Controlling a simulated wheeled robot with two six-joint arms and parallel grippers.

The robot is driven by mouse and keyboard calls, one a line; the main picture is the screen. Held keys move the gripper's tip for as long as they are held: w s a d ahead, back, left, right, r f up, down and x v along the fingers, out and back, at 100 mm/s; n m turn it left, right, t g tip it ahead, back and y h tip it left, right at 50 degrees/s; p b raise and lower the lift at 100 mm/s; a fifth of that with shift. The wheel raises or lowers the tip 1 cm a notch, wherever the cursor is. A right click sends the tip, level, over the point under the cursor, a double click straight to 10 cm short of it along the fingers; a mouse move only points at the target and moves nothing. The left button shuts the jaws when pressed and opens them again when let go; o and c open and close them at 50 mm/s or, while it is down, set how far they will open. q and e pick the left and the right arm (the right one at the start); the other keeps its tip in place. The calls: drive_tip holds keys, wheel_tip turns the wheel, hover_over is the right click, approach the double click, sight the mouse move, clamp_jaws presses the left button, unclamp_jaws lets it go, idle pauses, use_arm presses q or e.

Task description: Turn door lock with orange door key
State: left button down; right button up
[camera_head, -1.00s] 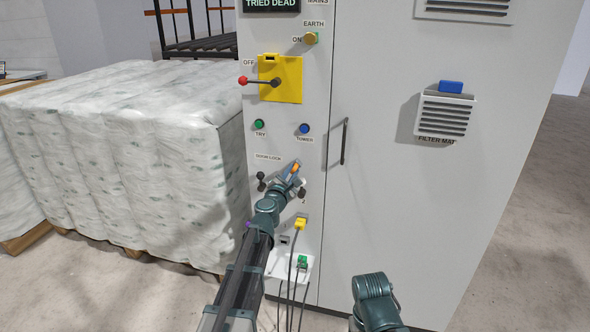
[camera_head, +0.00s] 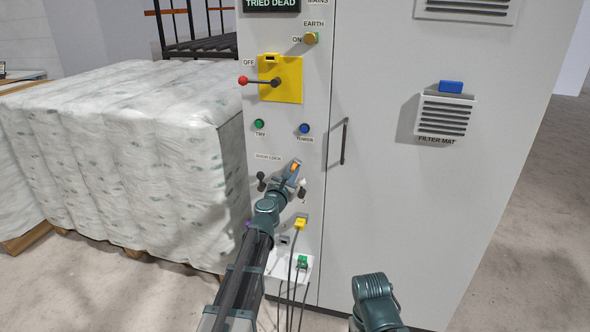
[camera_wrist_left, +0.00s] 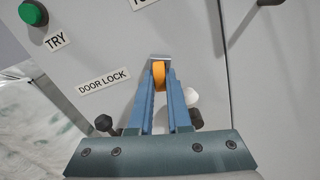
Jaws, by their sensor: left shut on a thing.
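The orange door key (camera_wrist_left: 159,75) is held between the fingertips of my left gripper (camera_wrist_left: 160,85), at the cabinet face. In the head view the key (camera_head: 295,166) shows as a small orange patch at the tip of my left gripper (camera_head: 292,172). A grey metal piece, seemingly the door lock (camera_wrist_left: 160,57), shows just beyond the key; how deep the key sits in it I cannot tell. The "DOOR LOCK" label (camera_wrist_left: 103,82) is left of the fingers. My right arm shows at the bottom of the head view, but its gripper is out of view.
A black knob (camera_head: 261,176) and a white knob (camera_head: 303,184) flank the left gripper. Above are green (camera_head: 259,124) and blue (camera_head: 304,128) buttons and a yellow switch plate (camera_head: 291,82). A door handle (camera_head: 344,141) stands out to the right. Wrapped bales (camera_head: 130,150) stand left.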

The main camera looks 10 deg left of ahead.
use_arm(q)
drive_tip(key=n, duration=0.3)
drive_tip(key=shift+n, duration=0.4)
drive_tip(key=c, duration=0.8)
unclamp_jaws()
drive_tip(key=shift+s, duration=0.1)
drive_tip(key=s, duration=1.3)
drive_tip(key=shift+s+a+f, duration=0.1)
drive_tip(key=shift+s+a, duration=0.2)
